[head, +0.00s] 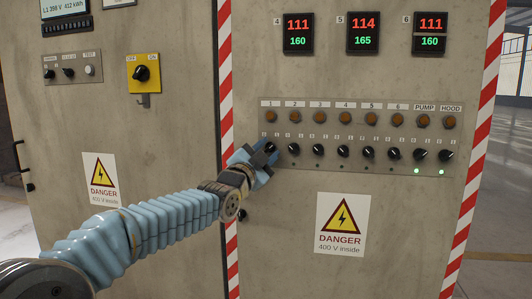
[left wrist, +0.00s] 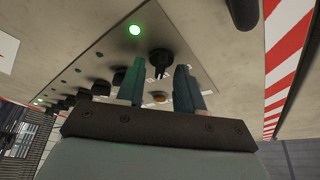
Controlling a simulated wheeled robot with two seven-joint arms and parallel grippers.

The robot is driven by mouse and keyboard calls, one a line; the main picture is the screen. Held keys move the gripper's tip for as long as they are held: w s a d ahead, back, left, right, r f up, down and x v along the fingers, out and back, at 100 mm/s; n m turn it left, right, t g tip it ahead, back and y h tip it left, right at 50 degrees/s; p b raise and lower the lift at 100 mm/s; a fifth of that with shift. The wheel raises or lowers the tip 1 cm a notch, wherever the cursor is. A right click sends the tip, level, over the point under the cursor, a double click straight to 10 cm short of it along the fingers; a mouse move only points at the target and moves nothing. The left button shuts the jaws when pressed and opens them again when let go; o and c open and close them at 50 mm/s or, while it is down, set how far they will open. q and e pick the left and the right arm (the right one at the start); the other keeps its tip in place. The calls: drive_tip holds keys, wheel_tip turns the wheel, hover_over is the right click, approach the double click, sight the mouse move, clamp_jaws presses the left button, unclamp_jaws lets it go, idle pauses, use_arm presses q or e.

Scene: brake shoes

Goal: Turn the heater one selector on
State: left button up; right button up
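The heater one selector (left wrist: 160,62) is a black knob at the left end of the selector row in the head view, where my left gripper (head: 266,156) mostly covers it. In the left wrist view, my gripper (left wrist: 160,67) is open. The knob shows between and just beyond its fingertips, with a gap on both sides. I cannot tell which way its pointer is turned. A bright green lamp (left wrist: 134,30) is lit beside this knob in the wrist view; the gripper hides that spot in the head view. My right gripper is not in view.
Other selectors (head: 343,152) continue to the right on the same panel (head: 300,104), under amber lamps (head: 345,118). Green lamps (head: 417,171) are lit below the pump and hood selectors. A yellow switch plate (head: 144,85) is on the left cabinet. Temperature displays (head: 363,33) are above.

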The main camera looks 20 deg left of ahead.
use_arm(q)
drive_tip(key=b+v, duration=0.2)
drive_tip(key=v, duration=1.1)
drive_tip(key=shift+s+f, duration=0.2)
drive_tip(key=shift+s, duration=0.15)
drive_tip(key=shift+a, duration=0.1)
